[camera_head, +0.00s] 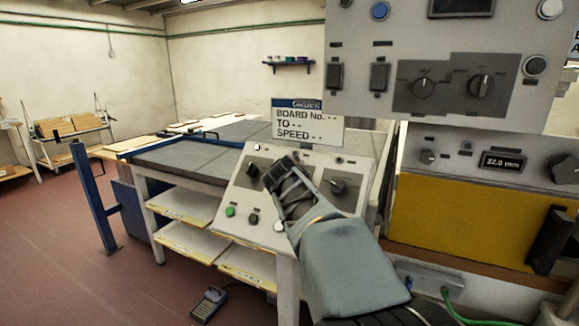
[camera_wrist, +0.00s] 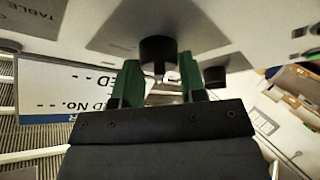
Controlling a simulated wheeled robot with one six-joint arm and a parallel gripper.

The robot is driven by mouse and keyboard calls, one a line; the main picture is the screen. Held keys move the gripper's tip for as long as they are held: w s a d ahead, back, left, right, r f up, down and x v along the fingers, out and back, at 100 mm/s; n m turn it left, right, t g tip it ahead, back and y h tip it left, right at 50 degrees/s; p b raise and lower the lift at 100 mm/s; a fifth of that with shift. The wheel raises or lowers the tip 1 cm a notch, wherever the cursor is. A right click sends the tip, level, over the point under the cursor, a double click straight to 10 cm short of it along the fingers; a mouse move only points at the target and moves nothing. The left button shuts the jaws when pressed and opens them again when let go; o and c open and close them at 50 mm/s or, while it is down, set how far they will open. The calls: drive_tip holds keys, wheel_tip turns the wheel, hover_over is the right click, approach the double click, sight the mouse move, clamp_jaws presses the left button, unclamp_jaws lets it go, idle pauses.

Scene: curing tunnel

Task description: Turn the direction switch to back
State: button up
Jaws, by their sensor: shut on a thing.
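The sloped grey control panel (camera_head: 249,190) stands in the middle of the head view. My gripper (camera_head: 272,172) reaches over its left dark plate and hides part of it. In the wrist view the green-lined fingers of my gripper (camera_wrist: 160,70) are shut on a round black knob (camera_wrist: 158,48), one finger on each side. A second rotary knob (camera_head: 337,187) on a dark plate sits to the right of my gripper. The panel's labels are too small to read, so which knob is the direction switch and its setting cannot be told.
An order sign (camera_head: 308,122) stands behind the panel. A green button (camera_head: 230,212) and a small dark knob (camera_head: 254,219) are low on the panel. A larger upper panel (camera_head: 440,110) hangs at right. A grey-topped table (camera_head: 190,155) lies to the left; a pedal (camera_head: 209,303) is on the floor.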

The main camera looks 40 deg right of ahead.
drive_tip(key=shift+r+n+p, duration=0.15)
drive_tip(key=shift+n+p, duration=0.25)
drive_tip(key=o, duration=0.9)
